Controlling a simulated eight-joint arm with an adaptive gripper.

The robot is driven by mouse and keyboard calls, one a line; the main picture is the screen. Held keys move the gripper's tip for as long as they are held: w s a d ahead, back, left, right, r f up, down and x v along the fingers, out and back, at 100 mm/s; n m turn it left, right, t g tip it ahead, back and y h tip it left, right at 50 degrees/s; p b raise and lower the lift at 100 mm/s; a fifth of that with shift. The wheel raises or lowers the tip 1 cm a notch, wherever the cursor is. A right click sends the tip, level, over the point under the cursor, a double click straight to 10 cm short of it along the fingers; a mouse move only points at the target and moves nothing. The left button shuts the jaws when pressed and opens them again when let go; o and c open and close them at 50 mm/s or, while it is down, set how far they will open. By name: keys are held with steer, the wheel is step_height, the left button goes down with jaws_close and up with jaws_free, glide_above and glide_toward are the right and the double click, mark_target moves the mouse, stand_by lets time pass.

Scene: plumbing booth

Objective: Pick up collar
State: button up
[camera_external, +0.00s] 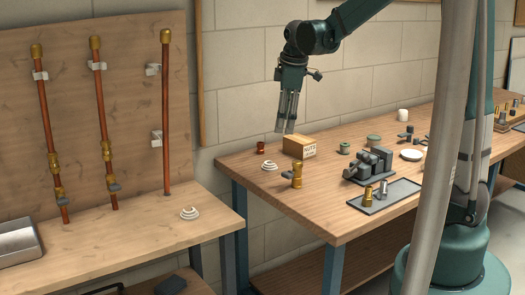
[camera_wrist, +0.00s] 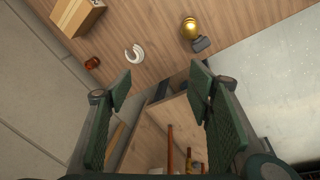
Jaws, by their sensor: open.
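A small reddish copper collar (camera_external: 260,145) stands on the wooden workbench near its far left corner, left of a cardboard box. In the wrist view the collar (camera_wrist: 92,63) is at the upper left, beyond the tip of the left finger. My gripper (camera_external: 285,131) hangs in the air, fingers pointing down, above the bench's back left part near the box. In the wrist view my gripper (camera_wrist: 160,82) is open, with nothing between its fingers. The collar is apart from both fingers.
A cardboard box (camera_external: 299,147) labelled NUTS, a white coil (camera_external: 267,166) and a brass valve (camera_external: 297,173) stand near the collar. A vise (camera_external: 370,166) and a grey tray (camera_external: 392,199) are farther right. The bench's front left is clear.

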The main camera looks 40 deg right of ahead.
steer(key=w+d+f+n+g+p, duration=0.1)
steer(key=w+d+f+n+p, duration=0.2)
steer(key=w, duration=0.4)
steer(key=n+g+p, duration=0.1)
steer(key=n, duration=0.2)
glide_above(269, 166)
steer(key=w+d, duration=0.1)
step_height(269, 166, down, 9)
steer(key=shift+w+d+f+g, duration=0.15)
steer(key=shift+w+d+g, duration=0.05)
steer(key=shift+w+g, duration=0.15)
steer(key=shift+f, duration=1.3)
steer(key=shift+f, duration=0.15)
steer(key=shift+a+f, duration=0.1)
steer(key=shift+f, duration=2.35)
steer(key=shift+c, duration=0.2)
